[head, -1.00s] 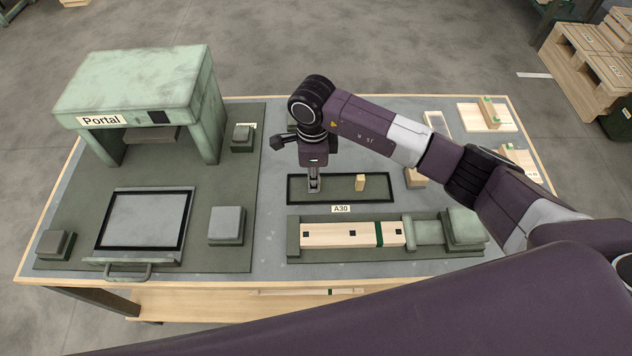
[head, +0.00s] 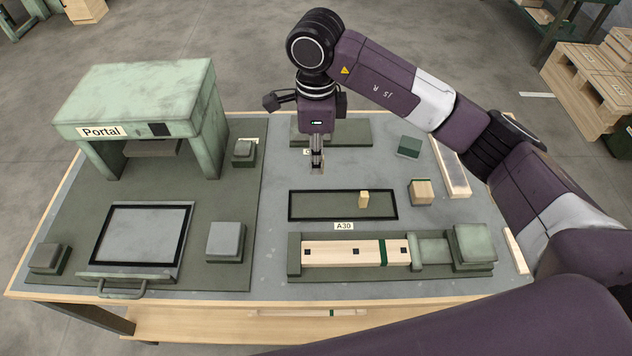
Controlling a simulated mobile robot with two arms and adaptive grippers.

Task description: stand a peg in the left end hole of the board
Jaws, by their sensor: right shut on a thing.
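The wooden board (head: 328,252) lies in a green fixture near the table's front, with several dark square holes in a row and a green band near its right end. Its left end hole (head: 307,254) looks empty. One short wooden peg (head: 364,199) stands in the dark shallow tray (head: 310,214) labelled A30, behind the board. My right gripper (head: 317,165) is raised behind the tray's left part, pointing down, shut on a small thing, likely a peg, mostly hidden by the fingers. My left gripper is out of view.
A green Portal frame (head: 140,95) and a dark-rimmed panel (head: 140,238) take up the table's left side. A small wooden block (head: 421,192) stands right of the tray. A green clamp block (head: 473,243) sits at the fixture's right end.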

